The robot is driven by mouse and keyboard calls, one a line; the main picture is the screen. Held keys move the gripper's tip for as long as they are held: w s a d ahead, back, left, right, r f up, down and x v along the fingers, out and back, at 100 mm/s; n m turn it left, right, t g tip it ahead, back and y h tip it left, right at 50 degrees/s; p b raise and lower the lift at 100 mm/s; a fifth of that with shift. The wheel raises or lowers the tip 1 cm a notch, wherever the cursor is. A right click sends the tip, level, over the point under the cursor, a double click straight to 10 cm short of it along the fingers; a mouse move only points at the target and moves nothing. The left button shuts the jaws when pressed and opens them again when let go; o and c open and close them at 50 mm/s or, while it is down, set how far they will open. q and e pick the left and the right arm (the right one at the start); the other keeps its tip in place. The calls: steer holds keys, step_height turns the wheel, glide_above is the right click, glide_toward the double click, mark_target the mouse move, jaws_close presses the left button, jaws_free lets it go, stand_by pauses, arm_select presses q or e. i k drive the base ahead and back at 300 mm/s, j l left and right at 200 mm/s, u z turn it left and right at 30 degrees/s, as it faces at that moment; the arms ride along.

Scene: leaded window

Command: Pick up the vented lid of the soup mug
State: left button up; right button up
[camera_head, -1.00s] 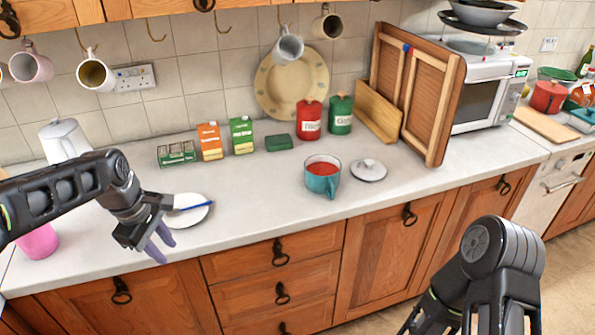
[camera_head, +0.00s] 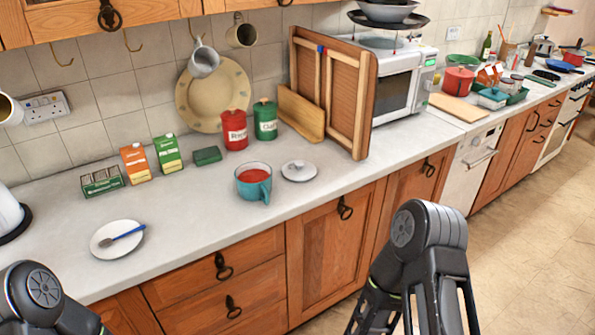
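The teal soup mug (camera_head: 254,188) stands upright on the counter with red soup in it and its top uncovered. The vented lid (camera_head: 299,170), a pale grey disc with a small knob, lies flat on the counter just right of the mug, apart from it. My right arm rises at the lower right, in front of the cabinets. Its gripper is not visible. My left arm shows only at the lower left corner, and its gripper is out of view. Nothing covers the mug or the lid.
A white plate (camera_head: 117,240) with a blue-handled utensil lies left of the mug. Red (camera_head: 235,130) and green (camera_head: 265,120) canisters, cartons and a wooden folding panel (camera_head: 335,92) stand behind. The counter (camera_head: 200,210) between plate and mug is clear.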

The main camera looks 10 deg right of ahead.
mark_target(299, 170)
steer(key=l+u, duration=0.1)
steer(key=u, duration=0.6)
steer(key=l+u, duration=0.35)
steer(key=k+l+u, duration=0.1)
steer(key=l+u, duration=0.25)
steer(key=l, duration=0.15)
steer(key=k+l+u, duration=0.1)
steer(key=l+u, duration=0.3)
steer(key=k+l, duration=0.15)
steer(key=l, duration=0.2)
steer(key=k+l, duration=0.15)
steer(key=l, duration=0.2)
steer(key=k+l+u, duration=0.1)
steer(key=l, duration=0.3)
